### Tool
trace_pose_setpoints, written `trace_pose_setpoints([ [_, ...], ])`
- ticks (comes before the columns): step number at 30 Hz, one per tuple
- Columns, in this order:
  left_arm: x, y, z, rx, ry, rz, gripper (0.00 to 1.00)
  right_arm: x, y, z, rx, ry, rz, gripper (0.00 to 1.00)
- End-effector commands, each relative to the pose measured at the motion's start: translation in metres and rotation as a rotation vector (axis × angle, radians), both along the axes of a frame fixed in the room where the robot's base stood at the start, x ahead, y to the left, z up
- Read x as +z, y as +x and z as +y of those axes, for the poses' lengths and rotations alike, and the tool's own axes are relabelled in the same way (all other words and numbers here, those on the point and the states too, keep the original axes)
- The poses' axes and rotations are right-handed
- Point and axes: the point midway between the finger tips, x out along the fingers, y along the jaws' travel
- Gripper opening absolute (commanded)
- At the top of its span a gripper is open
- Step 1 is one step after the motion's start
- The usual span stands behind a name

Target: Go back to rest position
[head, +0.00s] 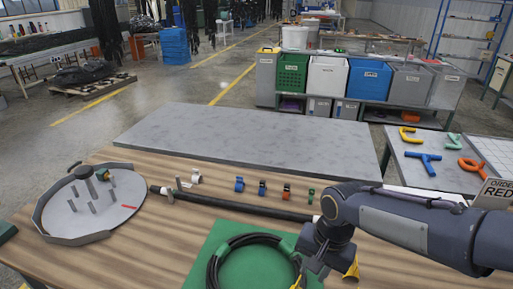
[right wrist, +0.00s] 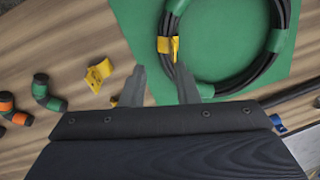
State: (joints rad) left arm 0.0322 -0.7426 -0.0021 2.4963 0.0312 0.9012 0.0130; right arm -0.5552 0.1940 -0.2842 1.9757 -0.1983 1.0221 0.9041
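My right gripper (head: 314,272) hangs over the right side of a green mat (head: 220,246) at the table's front. In the right wrist view its two fingers (right wrist: 160,78) stand apart with nothing visible between them. A coiled black hose (head: 214,262) lies on the mat. The coil also shows in the right wrist view (right wrist: 194,84), with a yellow clip (right wrist: 168,46) and green bands around it. The fingertips are close to the coil; I cannot tell if they touch it. My left gripper is not in view.
A round grey tray with pegs (head: 60,222) stands at left. A black rod (head: 235,205) and several small coloured clips lie behind the mat. A grey slab (head: 250,140) lies beyond. Green and orange fittings (right wrist: 44,96) and a loose yellow clip (right wrist: 98,74) lie beside the mat.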

Motion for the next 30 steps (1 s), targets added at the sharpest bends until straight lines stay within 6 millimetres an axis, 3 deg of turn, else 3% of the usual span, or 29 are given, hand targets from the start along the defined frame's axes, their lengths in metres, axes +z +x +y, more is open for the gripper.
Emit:
trace_pose_setpoints([
  [1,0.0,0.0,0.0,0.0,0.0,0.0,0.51,0.008,-0.012,-0.013,0.013,0.048,-0.028,0.28],
  [6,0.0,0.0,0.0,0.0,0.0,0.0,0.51,0.028,-0.054,-0.042,0.113,0.167,-0.164,0.28],
  [15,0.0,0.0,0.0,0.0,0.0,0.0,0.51,0.037,-0.12,-0.065,0.27,0.166,-0.449,0.28],
  [21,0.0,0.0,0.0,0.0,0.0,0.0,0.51,0.033,-0.137,-0.066,0.324,0.114,-0.538,0.28],
  [30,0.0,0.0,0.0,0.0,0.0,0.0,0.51,0.032,-0.139,-0.066,0.334,0.107,-0.548,0.28],
])
